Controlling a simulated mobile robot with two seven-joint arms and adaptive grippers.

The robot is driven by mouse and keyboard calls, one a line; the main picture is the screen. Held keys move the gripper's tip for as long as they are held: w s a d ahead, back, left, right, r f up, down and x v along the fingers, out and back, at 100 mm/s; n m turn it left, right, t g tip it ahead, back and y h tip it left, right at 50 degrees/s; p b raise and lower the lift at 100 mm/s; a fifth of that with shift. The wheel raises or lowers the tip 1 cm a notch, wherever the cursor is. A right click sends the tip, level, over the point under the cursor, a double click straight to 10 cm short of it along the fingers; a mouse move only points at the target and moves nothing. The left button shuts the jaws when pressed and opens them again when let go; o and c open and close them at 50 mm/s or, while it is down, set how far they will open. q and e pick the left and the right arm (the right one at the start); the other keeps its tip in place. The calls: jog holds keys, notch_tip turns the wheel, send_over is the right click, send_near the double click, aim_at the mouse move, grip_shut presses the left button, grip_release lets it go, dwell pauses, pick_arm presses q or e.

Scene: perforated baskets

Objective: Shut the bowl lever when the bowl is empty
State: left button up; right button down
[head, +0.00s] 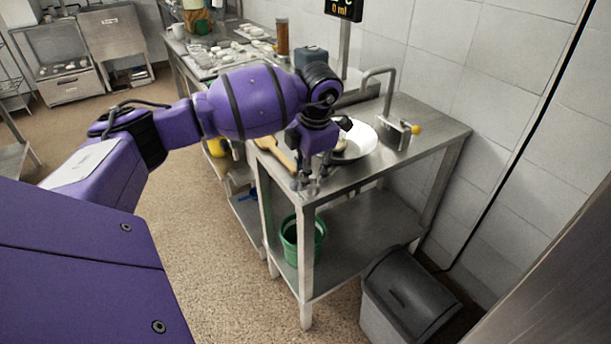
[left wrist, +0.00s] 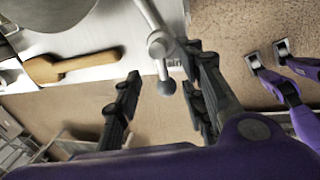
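The white bowl (head: 362,142) sits on the steel table, partly behind my left gripper. Something brownish shows at its near left side, and I cannot tell whether the bowl is empty. Its rounded grey outside shows at the top left of the left wrist view (left wrist: 45,12). A metal lever (left wrist: 150,14) with a ball joint and a dark round knob (left wrist: 166,87) reaches past the table edge. My left gripper (head: 308,184) is at the table's near corner. In the left wrist view its fingers (left wrist: 162,80) are apart, with the knob between them.
A wooden paddle (left wrist: 70,66) lies on the table left of the lever. A bent pipe fixture with a yellow knob (head: 415,129) stands behind the bowl. A display (head: 344,8) reads 0 ml.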

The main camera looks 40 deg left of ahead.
pick_arm(q)
jog(key=shift+w+a+f, duration=0.1)
jog(key=shift+a+f, duration=0.1)
jog(key=shift+f, duration=1.05)
